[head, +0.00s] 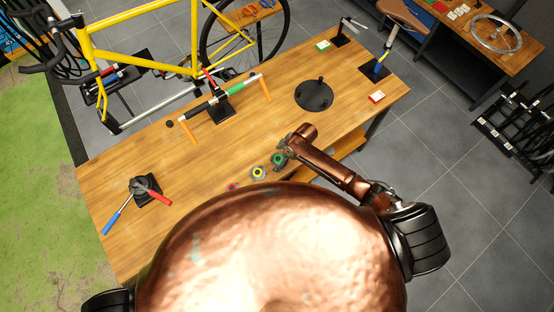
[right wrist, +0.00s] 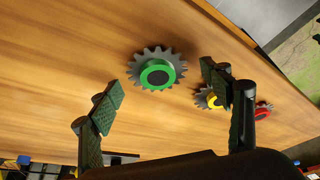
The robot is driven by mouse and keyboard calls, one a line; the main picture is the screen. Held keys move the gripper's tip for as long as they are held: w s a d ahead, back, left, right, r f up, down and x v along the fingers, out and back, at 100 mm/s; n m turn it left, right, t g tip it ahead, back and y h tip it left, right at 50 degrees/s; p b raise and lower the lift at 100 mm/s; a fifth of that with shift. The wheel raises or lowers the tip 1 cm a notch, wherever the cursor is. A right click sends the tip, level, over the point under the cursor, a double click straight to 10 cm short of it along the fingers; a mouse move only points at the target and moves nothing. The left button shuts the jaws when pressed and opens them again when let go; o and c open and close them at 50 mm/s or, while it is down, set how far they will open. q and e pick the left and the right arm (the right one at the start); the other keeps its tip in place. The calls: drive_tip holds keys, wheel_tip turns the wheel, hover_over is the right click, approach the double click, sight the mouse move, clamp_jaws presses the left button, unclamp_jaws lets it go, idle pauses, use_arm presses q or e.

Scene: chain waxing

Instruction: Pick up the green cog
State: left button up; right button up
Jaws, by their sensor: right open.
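The green cog (head: 279,160) lies flat on the wooden workbench, close beside my right gripper (head: 288,147). In the right wrist view the green cog (right wrist: 147,76) has grey teeth, a raised green hub and a dark centre hole. It appears between and slightly beyond the two fingertips of my right gripper (right wrist: 163,90), which is open and empty. I see no contact between the fingers and the cog. My left gripper is not in view.
A yellow cog (head: 259,173) and a red cog (head: 232,187) lie to the left of the green one. A black round stand (head: 314,96), a red-and-blue-handled tool (head: 146,190) and a clamp with orange handles (head: 222,104) occupy other parts of the bench (head: 200,165).

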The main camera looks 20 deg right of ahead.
drive_tip(key=shift+c, duration=0.4)
drive_tip(key=c, duration=1.1)
drive_tip(key=shift+c, duration=0.3)
drive_tip(key=shift+r, duration=0.15)
